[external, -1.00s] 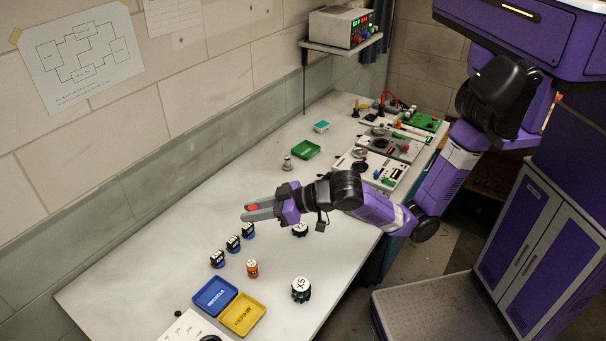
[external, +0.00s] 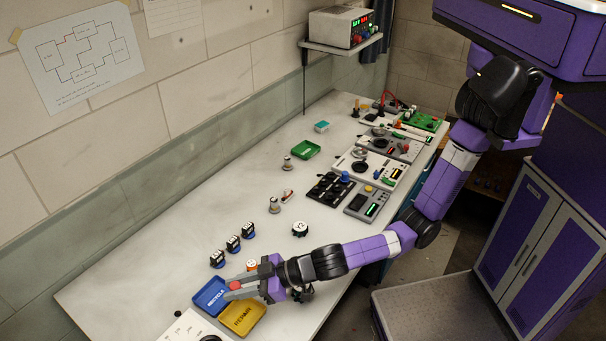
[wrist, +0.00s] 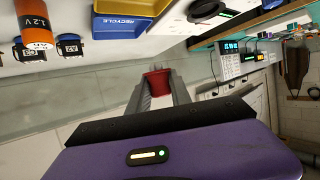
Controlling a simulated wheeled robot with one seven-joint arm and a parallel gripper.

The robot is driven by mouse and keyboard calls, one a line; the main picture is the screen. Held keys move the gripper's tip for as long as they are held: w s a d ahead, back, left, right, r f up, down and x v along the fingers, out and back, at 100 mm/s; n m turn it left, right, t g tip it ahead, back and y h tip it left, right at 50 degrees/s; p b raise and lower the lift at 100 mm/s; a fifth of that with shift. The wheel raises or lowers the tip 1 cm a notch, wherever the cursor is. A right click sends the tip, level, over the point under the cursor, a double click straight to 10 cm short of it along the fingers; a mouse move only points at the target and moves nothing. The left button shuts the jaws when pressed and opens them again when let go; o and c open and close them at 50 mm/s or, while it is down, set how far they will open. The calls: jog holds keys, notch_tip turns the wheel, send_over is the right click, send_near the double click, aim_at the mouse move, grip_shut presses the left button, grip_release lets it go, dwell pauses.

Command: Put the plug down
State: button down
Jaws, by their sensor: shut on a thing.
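My gripper (external: 229,290) is shut on a red plug (external: 235,285), held between the fingertips. In the external view it is over the blue RECYCLE tray (external: 206,293) and close to the yellow REPAIR tray (external: 243,318). The height above the trays is hard to tell. In the wrist view the red plug (wrist: 157,82) sits between the two grey fingers of my gripper (wrist: 157,77). The fingers cover part of the plug.
Several small black-and-blue parts (external: 233,243) stand behind the gripper. An orange cylinder (external: 252,264) stands close by, partly hidden. A dark part (external: 306,294) is mostly hidden by my wrist.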

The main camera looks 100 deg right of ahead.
notch_tip(320, 180, down, 11)
jog(key=shift+r, duration=0.15)
dwell(0.5)
jog(key=c, duration=1.5)
grip_release()
jog(key=shift+o, duration=0.2)
jog(key=shift+s+r, duration=0.1)
jog(key=b+v, duration=0.1)
jog(key=v, duration=1)
jog(key=shift+s, duration=0.15)
jog(key=shift+s+a+r, duration=0.1)
jog(key=shift+s, duration=0.15)
